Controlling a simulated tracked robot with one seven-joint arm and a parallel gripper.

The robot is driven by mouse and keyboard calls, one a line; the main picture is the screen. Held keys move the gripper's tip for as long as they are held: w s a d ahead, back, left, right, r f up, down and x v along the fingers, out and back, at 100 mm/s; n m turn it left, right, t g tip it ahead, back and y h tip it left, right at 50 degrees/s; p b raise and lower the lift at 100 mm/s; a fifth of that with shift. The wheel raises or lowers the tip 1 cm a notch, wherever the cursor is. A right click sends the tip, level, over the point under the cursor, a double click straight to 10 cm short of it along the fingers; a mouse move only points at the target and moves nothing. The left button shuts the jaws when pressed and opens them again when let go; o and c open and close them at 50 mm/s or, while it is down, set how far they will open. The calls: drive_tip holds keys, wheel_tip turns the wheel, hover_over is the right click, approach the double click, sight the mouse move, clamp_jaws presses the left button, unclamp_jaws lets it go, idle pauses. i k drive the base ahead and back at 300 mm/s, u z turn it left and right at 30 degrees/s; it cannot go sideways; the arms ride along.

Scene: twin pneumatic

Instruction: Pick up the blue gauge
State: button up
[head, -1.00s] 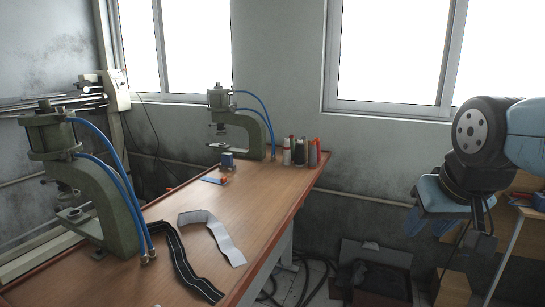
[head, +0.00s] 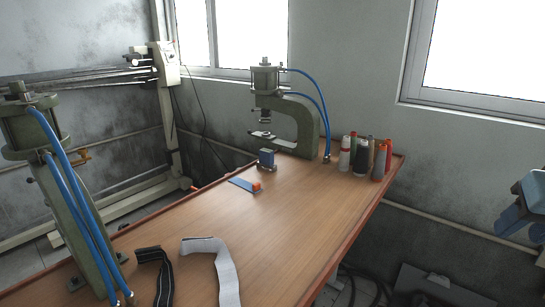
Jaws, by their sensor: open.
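A flat blue strip with an orange piece at its right end (head: 242,184) lies on the wooden table, left of the far press. Either may be the blue gauge; I cannot tell which from this view. My gripper (head: 523,226) shows only in part at the right edge, with blue fingers pointing down. It is open, with nothing seen between the fingers, and is well to the right of the table and both blue things.
The far green press (head: 303,125) with blue hoses stands at the table's back. Bottles (head: 363,156) stand to its right. A near press (head: 66,215) stands at left. Black (head: 155,272) and white (head: 222,268) straps lie in front. The wooden table's (head: 290,212) middle is clear.

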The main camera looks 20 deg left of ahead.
sight(266, 156)
drive_tip(key=u, duration=0.45)
drive_tip(key=i, duration=0.95)
drive_tip(key=u, duration=0.7)
drive_tip(key=k, duration=0.8)
drive_tip(key=u, duration=0.2)
drive_tip(key=i, duration=0.85)
drive_tip(key=z, duration=0.1)
